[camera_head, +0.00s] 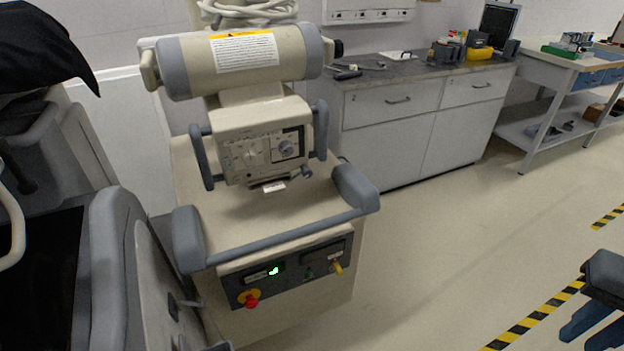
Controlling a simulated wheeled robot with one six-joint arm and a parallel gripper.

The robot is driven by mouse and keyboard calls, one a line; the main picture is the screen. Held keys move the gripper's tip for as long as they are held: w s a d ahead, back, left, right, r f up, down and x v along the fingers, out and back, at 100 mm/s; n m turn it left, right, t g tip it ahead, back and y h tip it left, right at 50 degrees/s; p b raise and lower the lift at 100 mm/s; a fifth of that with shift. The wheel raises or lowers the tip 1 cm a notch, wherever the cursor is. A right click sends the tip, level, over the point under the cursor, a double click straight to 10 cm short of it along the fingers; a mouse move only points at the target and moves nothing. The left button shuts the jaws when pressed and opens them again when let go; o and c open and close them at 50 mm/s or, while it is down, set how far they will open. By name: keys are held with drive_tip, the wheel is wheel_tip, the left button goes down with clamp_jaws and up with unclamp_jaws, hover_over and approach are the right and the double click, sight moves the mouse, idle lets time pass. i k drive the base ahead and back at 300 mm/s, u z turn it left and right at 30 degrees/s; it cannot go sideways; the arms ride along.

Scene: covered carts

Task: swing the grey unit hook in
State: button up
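A grey and cream unit (105,240) stands at the left edge, cut off by the frame. A small dark hook-like piece (188,302) juts out to the right from a dark plate low on its side, near the neighbouring cart. It is small, so its exact shape and angle are hard to tell. What seems to be my gripper (585,328) is at the lower right edge, partly cut off. Its two blue-grey fingers are apart with nothing visible between them. It is far from the hook-like piece, with the beige cart and open floor between.
A beige cart (270,220) with a grey front handle, a control panel and a red knob (251,301) stands close beside the grey unit. Black cloth (40,45) covers the unit's top. Cabinets (410,125) and a bench line the back. The floor at right is clear, with striped tape.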

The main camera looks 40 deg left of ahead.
sight(178, 303)
drive_tip(key=i, duration=1.75)
drive_tip(key=u, duration=2.8)
drive_tip(key=k, duration=0.85)
drive_tip(key=u, duration=0.5)
drive_tip(key=i, duration=0.45)
drive_tip(key=z, duration=0.05)
